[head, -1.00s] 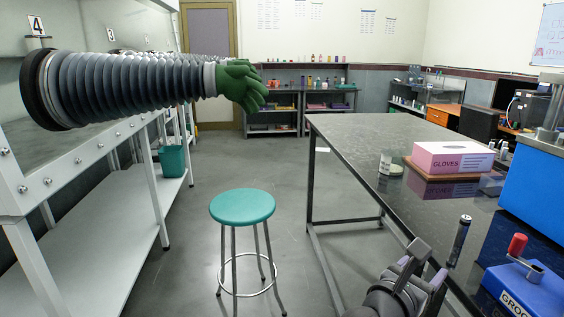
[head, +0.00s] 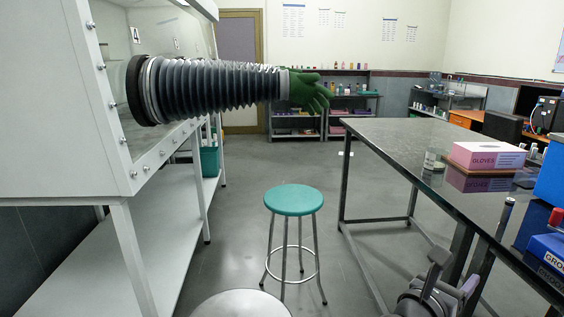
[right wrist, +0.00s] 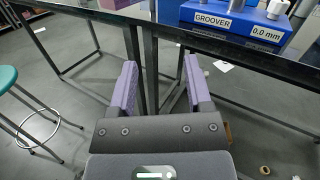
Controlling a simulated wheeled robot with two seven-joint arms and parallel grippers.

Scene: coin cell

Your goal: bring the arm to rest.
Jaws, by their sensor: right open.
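My right gripper (head: 453,274) is at the lower right of the head view, beside the near side of the dark table (head: 385,135). In the right wrist view, its two purple-padded fingers (right wrist: 160,78) are spread apart with nothing between them. The fingers point toward the table's edge and legs. My left gripper is not in view.
A teal stool (head: 293,199) stands on the floor left of the table. A pale round top (head: 238,304) shows at the bottom edge. A glovebox sleeve (head: 215,86) sticks out at left. A blue groover (right wrist: 235,17) and glove box (head: 487,155) are on the table.

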